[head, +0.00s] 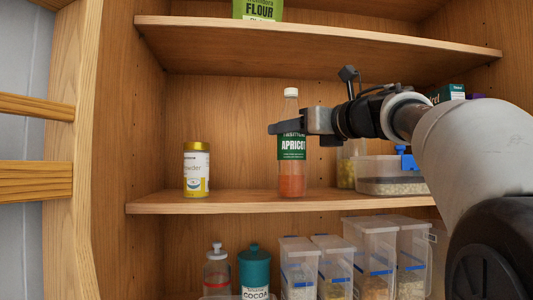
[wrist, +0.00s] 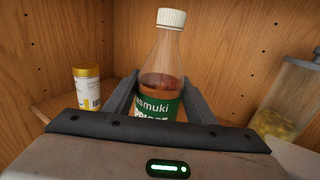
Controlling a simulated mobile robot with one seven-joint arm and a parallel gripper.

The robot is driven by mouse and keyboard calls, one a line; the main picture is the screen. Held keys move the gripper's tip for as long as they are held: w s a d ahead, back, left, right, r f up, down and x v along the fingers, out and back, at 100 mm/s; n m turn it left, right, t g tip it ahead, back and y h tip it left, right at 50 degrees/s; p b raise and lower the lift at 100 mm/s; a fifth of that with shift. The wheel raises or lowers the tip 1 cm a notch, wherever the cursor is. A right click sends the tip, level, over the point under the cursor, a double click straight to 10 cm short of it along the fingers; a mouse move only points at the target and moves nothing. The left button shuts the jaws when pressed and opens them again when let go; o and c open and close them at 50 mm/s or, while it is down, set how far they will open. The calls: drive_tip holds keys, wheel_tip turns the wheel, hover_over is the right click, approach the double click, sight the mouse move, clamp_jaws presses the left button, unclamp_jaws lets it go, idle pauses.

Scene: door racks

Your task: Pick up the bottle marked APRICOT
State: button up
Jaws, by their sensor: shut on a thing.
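The bottle marked APRICOT (head: 291,165) stands upright on the middle shelf in the head view. It has a white cap, a green label and orange-brown contents. It also shows in the wrist view (wrist: 165,65), between the two fingers. My gripper (head: 290,128) is shut on the bottle at its upper part, around the top of the label; in the wrist view the fingers (wrist: 160,98) lie on either side of it. The bottle's base appears to be at the shelf surface; I cannot tell whether it is lifted slightly.
A white powder tub with a yellow lid (head: 196,170) stands to the left on the middle shelf (head: 240,202). A jar (head: 347,165) and a clear container with blue clips (head: 390,180) stand to the right. The upper shelf (head: 320,38) is above my gripper.

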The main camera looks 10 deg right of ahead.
clamp_jaws()
drive_tip(key=shift+r, duration=0.1)
